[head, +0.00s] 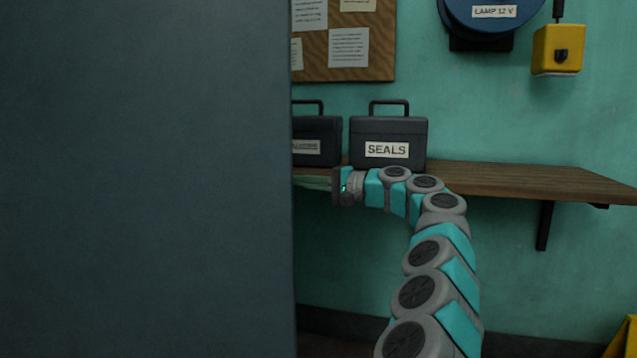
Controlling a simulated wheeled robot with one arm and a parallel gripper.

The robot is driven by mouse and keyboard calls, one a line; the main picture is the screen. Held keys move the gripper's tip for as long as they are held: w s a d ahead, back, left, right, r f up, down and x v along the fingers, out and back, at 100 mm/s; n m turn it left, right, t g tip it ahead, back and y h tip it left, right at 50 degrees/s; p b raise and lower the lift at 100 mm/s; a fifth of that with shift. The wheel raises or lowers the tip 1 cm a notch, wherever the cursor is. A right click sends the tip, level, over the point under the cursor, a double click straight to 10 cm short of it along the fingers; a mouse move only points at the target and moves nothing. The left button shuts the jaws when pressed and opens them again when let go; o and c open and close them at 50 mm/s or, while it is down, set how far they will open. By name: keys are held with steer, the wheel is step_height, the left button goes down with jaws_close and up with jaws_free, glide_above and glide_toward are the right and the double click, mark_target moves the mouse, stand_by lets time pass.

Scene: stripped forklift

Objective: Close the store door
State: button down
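A large flat dark grey panel, which looks like the store door (145,180), fills the left half of the head view. Its right edge stands upright near the middle of the picture. No handle or latch shows on the visible face. My gripper (312,183) comes in from the right and points left at this edge. Its fingers reach the edge line in the picture, and their tips seem hidden behind the panel. I cannot tell whether they touch it, or whether they are open or shut.
A wooden shelf (530,181) runs along the green wall behind my arm. On it stand a dark case labelled SEALS (387,135) and another dark case (317,135), partly hidden by the panel. A pinboard (375,60), a blue reel (490,22) and a yellow box (557,47) hang above.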

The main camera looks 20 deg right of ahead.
steer(key=shift+s+a+b, duration=0.3)
steer(key=shift+s+a, duration=0.15)
steer(key=shift+s, duration=0.45)
steer(key=shift+s+a+b, duration=0.25)
steer(key=shift+s+a, duration=0.15)
steer(key=shift+s, duration=0.45)
steer(key=shift+s, duration=0.2)
